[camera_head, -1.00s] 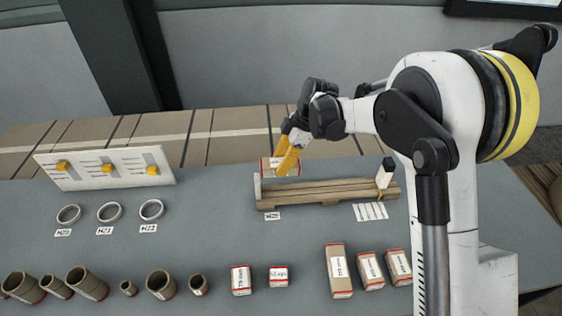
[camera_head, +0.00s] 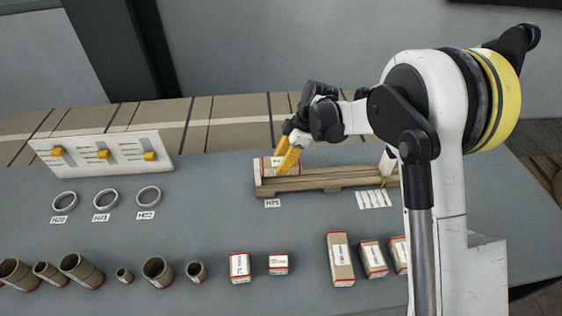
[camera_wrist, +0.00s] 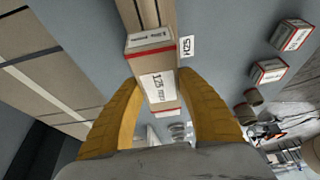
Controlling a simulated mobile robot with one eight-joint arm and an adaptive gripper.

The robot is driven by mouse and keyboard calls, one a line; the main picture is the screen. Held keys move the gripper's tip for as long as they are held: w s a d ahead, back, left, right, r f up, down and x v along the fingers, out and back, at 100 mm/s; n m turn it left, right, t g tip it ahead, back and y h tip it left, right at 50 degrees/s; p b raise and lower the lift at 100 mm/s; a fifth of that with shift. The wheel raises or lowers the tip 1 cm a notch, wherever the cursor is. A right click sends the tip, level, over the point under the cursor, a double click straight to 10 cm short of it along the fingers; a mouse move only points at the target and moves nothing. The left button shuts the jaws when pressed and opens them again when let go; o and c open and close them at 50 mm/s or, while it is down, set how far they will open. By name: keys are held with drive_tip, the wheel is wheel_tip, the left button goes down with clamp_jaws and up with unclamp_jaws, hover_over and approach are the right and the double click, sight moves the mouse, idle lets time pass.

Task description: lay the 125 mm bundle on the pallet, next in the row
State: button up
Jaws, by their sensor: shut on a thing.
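The 125 mm bundle (camera_head: 268,163) is a brown block with white labels and red edges. It is at the left end of the wooden pallet (camera_head: 325,184); whether it touches the boards cannot be told. My gripper (camera_head: 285,168) has its yellow fingers shut on it. In the wrist view the bundle (camera_wrist: 157,88), with its "125 mm" label, lies between the fingertips (camera_wrist: 158,95). The pallet boards (camera_wrist: 155,15) stretch away beyond it. The fingers hide part of the bundle in the head view.
A slider panel (camera_head: 105,153) and several rings (camera_head: 107,198) are at left. Brown tubes (camera_head: 82,268) and boxed bundles (camera_head: 340,258) line the front. A label card (camera_head: 374,199) lies by the pallet. Bare table lies between the pallet and the front row.

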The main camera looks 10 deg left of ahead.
sight(281, 180)
drive_tip(key=shift+f, duration=0.15)
drive_tip(key=shift+f+b, duration=1.8)
drive_tip(key=shift+f, duration=0.4)
drive_tip(key=shift+f, duration=0.15)
drive_tip(key=o, duration=1.4)
drive_tip(key=shift+o, duration=0.2)
drive_tip(key=v, duration=1.2)
